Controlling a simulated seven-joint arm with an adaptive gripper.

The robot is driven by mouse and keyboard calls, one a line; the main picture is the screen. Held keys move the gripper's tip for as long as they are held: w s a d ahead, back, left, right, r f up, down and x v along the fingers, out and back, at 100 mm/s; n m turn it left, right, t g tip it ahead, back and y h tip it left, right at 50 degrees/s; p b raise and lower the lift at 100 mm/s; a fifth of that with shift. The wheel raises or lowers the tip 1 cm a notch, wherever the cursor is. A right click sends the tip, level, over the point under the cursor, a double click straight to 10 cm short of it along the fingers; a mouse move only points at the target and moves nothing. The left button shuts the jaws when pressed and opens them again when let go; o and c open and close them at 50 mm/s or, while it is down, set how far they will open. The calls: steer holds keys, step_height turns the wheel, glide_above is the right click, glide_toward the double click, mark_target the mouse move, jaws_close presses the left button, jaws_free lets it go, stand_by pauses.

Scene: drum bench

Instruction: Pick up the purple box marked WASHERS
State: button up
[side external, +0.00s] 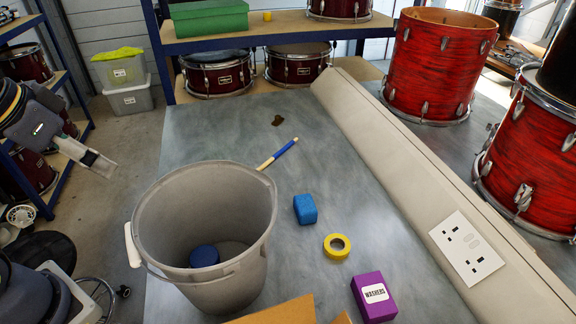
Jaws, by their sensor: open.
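The purple box (373,296) lies on the grey bench top near the front right, with a white label reading WASHERS on its upper face. My gripper (95,164) is at the far left, beyond the bench's left edge and well away from the box. It is open, and nothing shows between its fingers. The grey bucket and the bench lie between it and the box.
A grey bucket (202,226) with a blue item inside stands on the bench (230,125). A blue block (305,209), yellow tape roll (337,246) and brush (278,154) lie nearby. Cardboard flaps (277,312) are left of the box; beige trunking (400,150) runs along the right.

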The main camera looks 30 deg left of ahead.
steer(key=w+d+r+m, duration=0.1)
steer(key=w+d+r, duration=0.3)
steer(key=w+r, duration=0.6)
steer(key=w+d+m+g+h, duration=0.15)
steer(key=w+d+m, duration=0.25)
steer(key=w+d, duration=1)
steer(key=m+g+y, duration=0.2)
steer(key=m+g, duration=0.2)
steer(key=m, duration=0.1)
glide_above(371, 294)
step_height(371, 294, down, 23)
steer(key=shift+h, duration=0.25)
steer(key=f, duration=1)
steer(key=shift+s+a, duration=0.1)
steer(key=shift+a, duration=0.1)
steer(key=shift+d+f, duration=0.2)
steer(key=shift+f, duration=2.9)
steer(key=shift+c, duration=0.3)
steer(key=c, duration=0.8)
